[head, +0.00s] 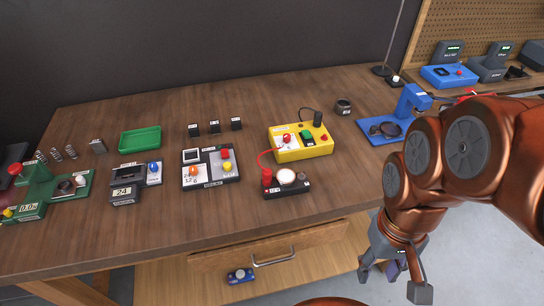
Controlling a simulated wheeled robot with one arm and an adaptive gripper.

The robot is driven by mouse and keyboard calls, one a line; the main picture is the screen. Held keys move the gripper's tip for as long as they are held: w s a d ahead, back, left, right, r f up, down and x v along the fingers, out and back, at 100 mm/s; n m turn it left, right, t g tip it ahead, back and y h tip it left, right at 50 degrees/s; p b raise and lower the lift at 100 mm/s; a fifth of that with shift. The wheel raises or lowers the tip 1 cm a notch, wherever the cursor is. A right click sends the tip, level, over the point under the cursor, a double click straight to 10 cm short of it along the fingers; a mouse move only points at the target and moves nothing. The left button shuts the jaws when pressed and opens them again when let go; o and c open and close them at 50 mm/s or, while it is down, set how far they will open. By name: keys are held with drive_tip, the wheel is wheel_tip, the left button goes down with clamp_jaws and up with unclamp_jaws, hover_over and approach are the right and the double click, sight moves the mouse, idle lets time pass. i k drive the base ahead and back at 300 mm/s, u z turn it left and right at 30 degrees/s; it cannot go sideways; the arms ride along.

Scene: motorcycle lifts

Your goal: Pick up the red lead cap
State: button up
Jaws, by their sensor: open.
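A red lead runs from the yellow box (318,148) on the bench to a small black device (287,192) in front of it. A red cap (267,177) stands upright at the device's left end, where the lead comes down. Another small red piece (287,138) sits on top of the yellow box; I cannot tell for sure which of the two is the lead cap. My gripper (392,278) is open and points down, past the bench's front edge, to the right of and nearer than the black device.
The wooden bench (150,235) holds a green tray (140,139), several control boxes and small black blocks. A blue stand (408,105) is at the right, partly near my arm.

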sight(266, 176)
drive_tip(key=i, duration=0.4)
drive_tip(key=z, duration=2)
drive_tip(key=k, duration=1.6)
drive_tip(key=u, duration=2.55)
